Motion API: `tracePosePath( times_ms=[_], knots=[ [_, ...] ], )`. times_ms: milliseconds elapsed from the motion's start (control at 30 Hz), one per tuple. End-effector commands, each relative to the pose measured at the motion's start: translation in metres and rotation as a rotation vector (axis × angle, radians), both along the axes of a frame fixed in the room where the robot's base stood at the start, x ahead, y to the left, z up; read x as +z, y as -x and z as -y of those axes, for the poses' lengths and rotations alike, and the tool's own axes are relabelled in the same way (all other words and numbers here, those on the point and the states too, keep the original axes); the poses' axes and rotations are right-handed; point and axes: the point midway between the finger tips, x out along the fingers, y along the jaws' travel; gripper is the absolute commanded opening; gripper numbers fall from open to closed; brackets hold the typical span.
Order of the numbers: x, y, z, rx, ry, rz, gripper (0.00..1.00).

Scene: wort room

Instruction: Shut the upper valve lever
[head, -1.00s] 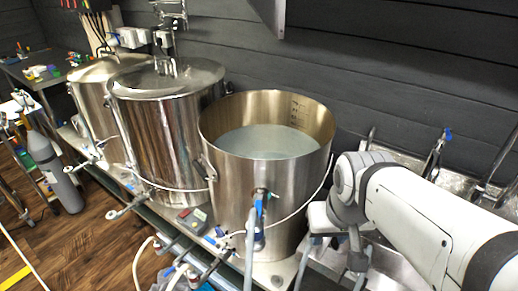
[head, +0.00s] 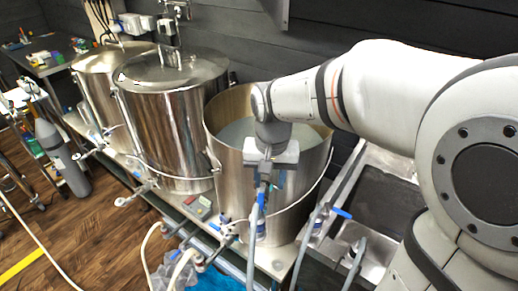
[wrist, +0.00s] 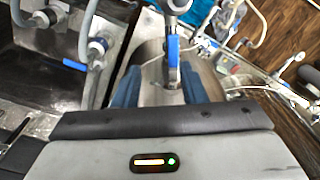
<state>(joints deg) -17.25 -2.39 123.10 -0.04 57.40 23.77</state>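The upper valve's blue lever (head: 261,200) is on the front of the open steel kettle (head: 225,165). In the wrist view the blue lever (wrist: 173,50) lies lengthwise along a metal valve body, just beyond the fingertips and right of the middle of the gap. My gripper (wrist: 160,76) is open and empty, its two blue fingers spread apart. In the head view my gripper (head: 270,174) is in front of the kettle, just above the valve, and my wrist hides part of the kettle's rim and front.
Two lidded steel kettles (head: 165,125) stand to the left. A sink (head: 375,190) is at the right, with another blue-handled valve (head: 340,212) near its front. Hoses (head: 252,250) hang below the valves. A grey gas cylinder (head: 60,155) stands on the wooden floor.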

Motion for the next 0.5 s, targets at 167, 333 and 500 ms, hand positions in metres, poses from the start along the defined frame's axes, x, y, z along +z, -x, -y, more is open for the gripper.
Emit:
tracePosePath(
  times_ms=[167, 333, 500],
  knots=[
    [0.000, -0.012, -0.019, -0.017, 0.009, -0.031, 0.38],
    [-0.017, -0.013, -0.021, -0.022, 0.010, -0.037, 0.38],
    [-0.046, -0.012, -0.021, -0.022, 0.011, -0.038, 0.38]
  ],
)
